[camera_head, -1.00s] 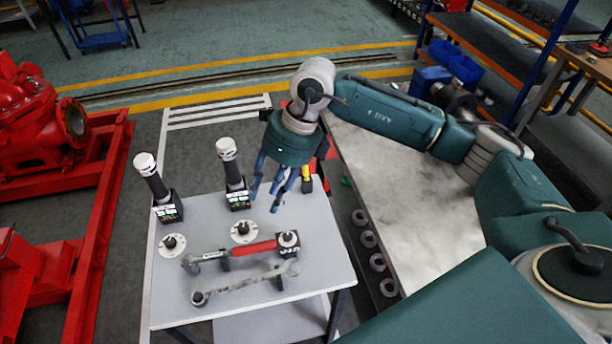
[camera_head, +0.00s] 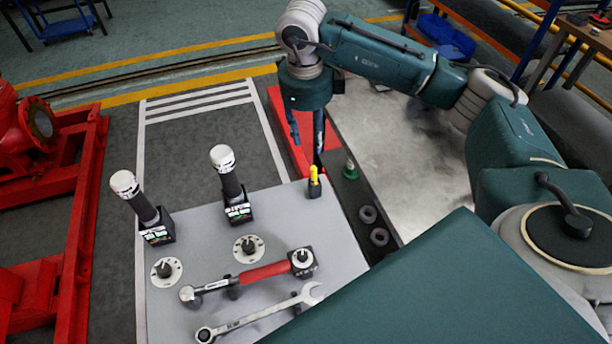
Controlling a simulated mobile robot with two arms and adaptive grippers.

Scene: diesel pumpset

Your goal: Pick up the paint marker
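The paint marker (camera_head: 314,174) appears to be the small upright piece with the yellow top, set in a black labelled block at the far right corner of the grey table (camera_head: 180,308). My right gripper (camera_head: 307,150) hangs pointing down just above and behind it in the picture. One blue finger and one dark finger show with a gap between them, so it looks open. I see nothing held between them. The dark finger's tip ends close to the yellow top; I cannot tell if they touch. My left gripper is out of view.
Two black-handled tools with white tops (camera_head: 124,184) (camera_head: 222,158) stand in blocks on the table. A red-handled torque wrench (camera_head: 265,272) and a combination wrench (camera_head: 262,315) lie in front. A small green bottle (camera_head: 350,170) and dark rings (camera_head: 367,214) sit to the right.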

